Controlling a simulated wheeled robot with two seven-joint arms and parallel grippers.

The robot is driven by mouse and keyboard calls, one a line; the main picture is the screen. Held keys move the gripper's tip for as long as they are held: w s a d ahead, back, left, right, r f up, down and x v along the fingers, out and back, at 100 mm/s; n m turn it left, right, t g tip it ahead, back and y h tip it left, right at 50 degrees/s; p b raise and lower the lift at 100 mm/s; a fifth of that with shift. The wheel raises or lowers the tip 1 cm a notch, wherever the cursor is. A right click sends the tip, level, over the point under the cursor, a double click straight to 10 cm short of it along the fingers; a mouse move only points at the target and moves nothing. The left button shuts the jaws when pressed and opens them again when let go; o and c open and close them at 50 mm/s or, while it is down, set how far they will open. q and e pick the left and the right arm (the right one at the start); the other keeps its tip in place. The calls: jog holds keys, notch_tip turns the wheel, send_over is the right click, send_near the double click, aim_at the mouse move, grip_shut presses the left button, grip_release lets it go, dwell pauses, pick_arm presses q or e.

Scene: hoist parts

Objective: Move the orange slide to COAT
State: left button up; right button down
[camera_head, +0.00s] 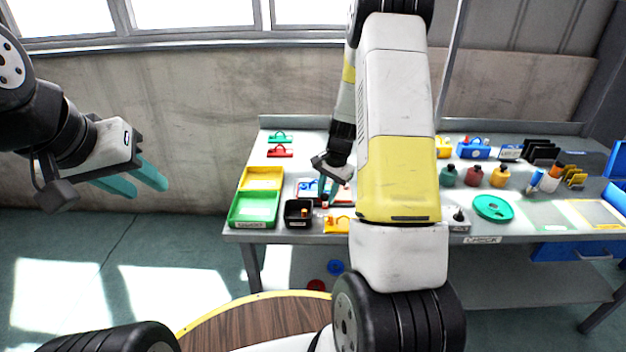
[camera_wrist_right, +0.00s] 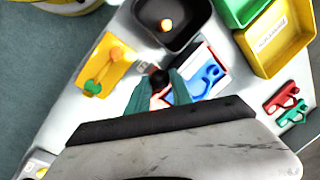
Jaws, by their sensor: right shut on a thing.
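My right gripper (camera_head: 326,188) is low over the bench, its teal fingers closed around a small part. In the right wrist view, the gripper (camera_wrist_right: 158,92) is shut on what looks like the orange slide (camera_wrist_right: 156,100), mostly hidden between the fingers, with a dark round knob (camera_wrist_right: 160,80) on top. It sits at a white panel with red and blue parts beside it. No COAT label is readable. My left gripper (camera_head: 140,184) is open and empty, away from the bench at the left.
A yellow plate (camera_wrist_right: 112,72) with orange and green parts, a black bin (camera_wrist_right: 185,30) and green (camera_head: 250,210) and yellow (camera_head: 262,178) trays surround the right gripper. Red and green handled parts (camera_head: 280,152) lie behind. Bottles and a green disc (camera_head: 493,207) stand further right.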

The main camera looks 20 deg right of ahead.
jog(key=shift+d, duration=0.15)
jog(key=s+d, duration=0.1)
jog(key=d, duration=0.4)
jog(key=s+d, duration=0.2)
jog(key=d, duration=0.4)
jog(key=s+d, duration=0.2)
jog(key=d, duration=0.3)
jog(key=shift+d, duration=0.25)
jog(key=c, duration=1.1)
grip_release()
jog(key=shift+c, duration=0.2)
notch_tip(320, 180, up, 8)
jog(key=s+d, duration=0.1)
jog(key=shift+f, duration=0.15)
